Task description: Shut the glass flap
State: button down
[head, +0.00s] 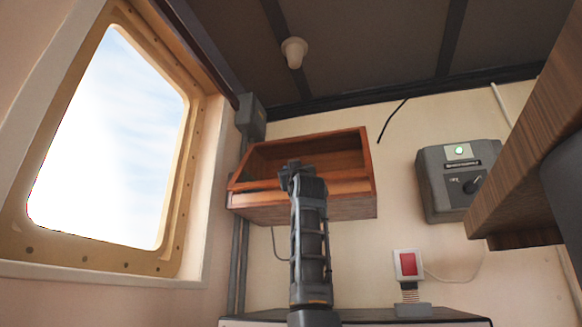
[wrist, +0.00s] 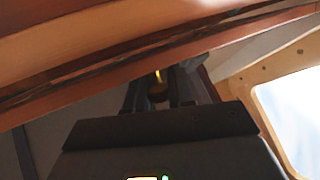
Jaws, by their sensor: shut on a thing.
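A wooden wall box (head: 345,205) hangs on the back wall, its upper front showing an open interior. I cannot clearly make out the glass of the flap; a wooden rail with a dark edge crosses the wrist view (wrist: 100,75). My gripper (head: 291,174) is at the box's front, left of its middle, and my arm hides part of the front. In the wrist view my gripper (wrist: 158,98) is shut on a small brass-coloured knob (wrist: 158,76) just under the rail. The fingers partly hide the knob, and how it joins the flap is not clear.
A window (head: 110,150) fills the left wall. A grey control box (head: 435,190) with a green light is at the right, near a wooden overhang (head: 530,150). A red-and-white switch (head: 407,264) stands below, above a dark-topped cabinet (head: 440,316).

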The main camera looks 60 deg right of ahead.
jog(key=shift+w+d+f+g, duration=0.15)
jog(key=shift+d+f+g, duration=0.15)
jog(key=shift+d+f, duration=0.25)
jog(key=c, duration=1)
grip_release()
jog(key=shift+c, duration=0.2)
jog(key=shift+d, duration=0.1)
jog(key=shift+s+a+f, duration=0.3)
jog(key=shift+s+f, duration=0.05)
jog(key=shift+s, duration=0.05)
jog(key=b+v, duration=0.2)
jog(key=v, duration=0.5)
jog(key=shift+w+a+r, duration=0.25)
jog(key=shift+w+a, duration=0.05)
